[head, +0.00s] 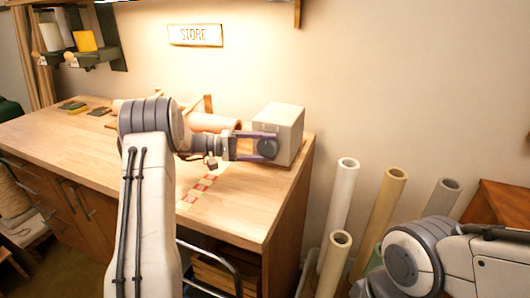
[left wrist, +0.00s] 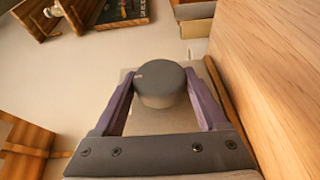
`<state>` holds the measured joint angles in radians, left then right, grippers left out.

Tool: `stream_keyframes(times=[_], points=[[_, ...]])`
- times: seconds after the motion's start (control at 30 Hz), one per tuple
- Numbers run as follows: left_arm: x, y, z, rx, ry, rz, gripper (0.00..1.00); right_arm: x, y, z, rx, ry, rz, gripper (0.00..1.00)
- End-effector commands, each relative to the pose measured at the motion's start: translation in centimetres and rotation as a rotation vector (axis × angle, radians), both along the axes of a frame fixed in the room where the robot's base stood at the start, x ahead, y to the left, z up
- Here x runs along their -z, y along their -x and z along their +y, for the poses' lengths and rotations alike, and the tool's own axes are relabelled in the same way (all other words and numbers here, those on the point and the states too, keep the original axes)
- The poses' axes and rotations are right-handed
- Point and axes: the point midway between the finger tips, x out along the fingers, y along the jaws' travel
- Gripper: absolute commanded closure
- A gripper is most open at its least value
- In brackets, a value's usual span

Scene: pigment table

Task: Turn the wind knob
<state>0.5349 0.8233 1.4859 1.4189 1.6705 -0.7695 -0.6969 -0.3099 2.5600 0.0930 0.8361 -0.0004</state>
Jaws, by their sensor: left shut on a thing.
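The wind knob (left wrist: 160,85) is a dark grey round knob on the front of a pale box. In the head view the knob (head: 267,148) sits low on the face of the box (head: 284,128), near the right end of the wooden table (head: 240,212). My left gripper (head: 262,146) reaches it from the left, with its purple fingers on either side of the knob. In the left wrist view my left gripper (left wrist: 165,98) is shut on the knob, which lies between the fingers. My right arm shows at the lower right, but its gripper is out of view.
Several paper rolls (head: 382,212) stand right of the table. A beige cylinder (head: 215,123) lies behind my left wrist. Small red and pale tiles (head: 200,187) lie on the tabletop in front. A STORE sign (head: 195,35) hangs on the wall. The table's left part is mostly clear.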

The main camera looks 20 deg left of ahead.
Motion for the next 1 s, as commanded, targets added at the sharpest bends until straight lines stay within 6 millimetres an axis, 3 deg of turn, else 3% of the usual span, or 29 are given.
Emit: stream_keyframes(times=[0.67,0.7,0.73,0.77,1.0], points=[[0.03,-0.02,-0.05,0.000,0.066,0.004,0.81,0.53,0.00,0.00,0.000,0.000,0.000,0.50],[0.03,-0.02,-0.05,0.000,0.066,0.004,0.18,0.53,0.00,0.00,0.000,0.000,0.000,0.50],[0.03,-0.02,-0.05,0.000,0.066,0.004,0.06,0.53,0.00,0.00,0.000,0.000,0.000,0.50],[0.04,-0.02,-0.05,0.000,0.066,0.004,0.00,0.53,0.00,0.00,0.000,0.000,0.000,0.50],[0.06,0.01,0.04,0.000,0.064,0.004,0.00,0.55,0.00,0.00,0.000,0.000,0.000,0.50]])
